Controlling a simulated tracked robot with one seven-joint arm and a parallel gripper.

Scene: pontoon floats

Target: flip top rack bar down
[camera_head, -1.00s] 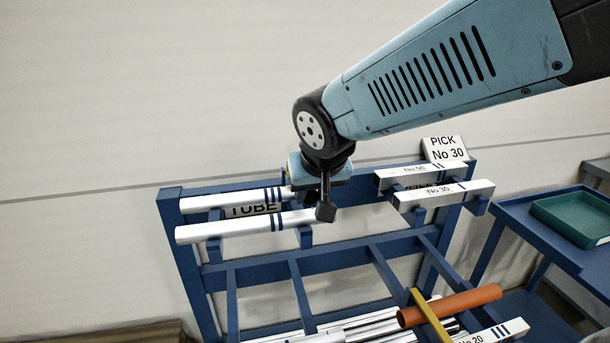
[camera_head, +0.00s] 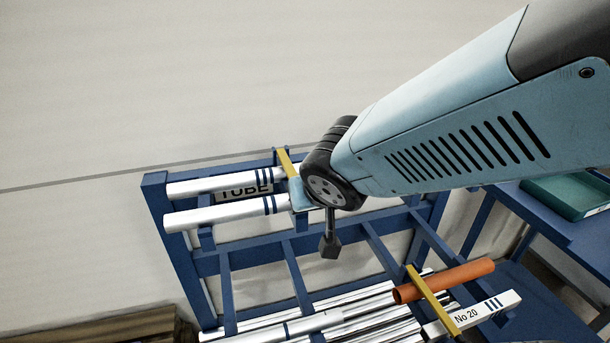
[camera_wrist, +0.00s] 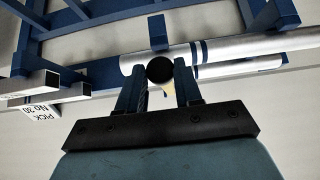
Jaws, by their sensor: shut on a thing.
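The blue rack's top bar (camera_head: 287,164) is yellow. In the head view its upper end shows just left of my wrist, tilted, beside the ends of two silver tubes. Its lower part is hidden behind my wrist. In the wrist view my gripper (camera_wrist: 159,75) is shut on the bar's round black end (camera_wrist: 160,69), with a little yellow showing just below it. A silver tube with blue bands lies right behind the fingertips. In the head view the fingers are mostly hidden by the wrist.
Upper silver tubes (camera_head: 222,213) lie on the blue rack (camera_head: 158,207). Below, a second yellow bar (camera_head: 430,297) crosses an orange tube (camera_head: 450,278) and a No 20 tube (camera_head: 474,315). A green tray (camera_head: 567,196) is at right. My arm hides the rack's upper right.

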